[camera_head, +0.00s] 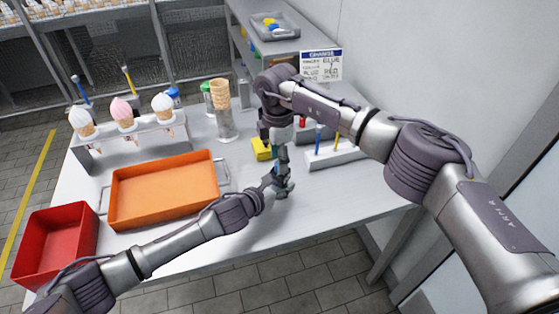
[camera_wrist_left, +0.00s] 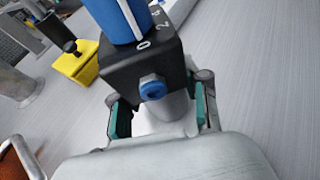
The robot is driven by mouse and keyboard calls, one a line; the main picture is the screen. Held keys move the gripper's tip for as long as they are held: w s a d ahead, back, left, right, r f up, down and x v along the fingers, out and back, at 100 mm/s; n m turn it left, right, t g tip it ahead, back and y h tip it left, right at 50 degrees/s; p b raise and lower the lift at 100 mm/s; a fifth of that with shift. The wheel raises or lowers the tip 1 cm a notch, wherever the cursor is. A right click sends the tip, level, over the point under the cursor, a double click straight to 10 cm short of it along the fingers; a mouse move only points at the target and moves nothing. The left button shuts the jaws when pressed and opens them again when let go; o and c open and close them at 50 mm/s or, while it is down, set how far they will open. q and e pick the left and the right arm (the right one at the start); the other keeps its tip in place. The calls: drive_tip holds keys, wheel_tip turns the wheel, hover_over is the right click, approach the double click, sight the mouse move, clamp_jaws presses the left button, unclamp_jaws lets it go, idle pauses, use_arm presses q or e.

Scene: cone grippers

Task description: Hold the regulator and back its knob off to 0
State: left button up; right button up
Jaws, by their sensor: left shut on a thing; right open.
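The regulator (camera_wrist_left: 140,68) is a black block with a blue fitting in front and 0, 2 and 4 printed on top. Its blue knob (camera_wrist_left: 112,14) has a white line whose lower end is close to the 0. My left gripper (camera_wrist_left: 160,118) is shut on the regulator, with teal pads on both sides of its lower body. In the head view my left gripper (camera_head: 281,184) is above the table's front part. My right gripper (camera_head: 283,158) points down just above it and is open. The regulator is mostly hidden there, and I cannot tell whether the right fingers touch the knob.
A yellow box (camera_head: 262,150) stands just behind the grippers. An orange tray (camera_head: 165,190) and a red bin (camera_head: 58,243) are left. A cone rack (camera_head: 140,132) and a cone holder (camera_head: 227,127) stand behind. A peg rack (camera_head: 345,156) is right. The front right tabletop is clear.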

wheel_tip(320, 180, up, 10)
drive_tip(key=shift+r, duration=0.25)
idle(0.3)
use_arm(q)
drive_tip(key=o, duration=1.4)
use_arm(e)
drive_tip(key=shift+a, duration=0.1)
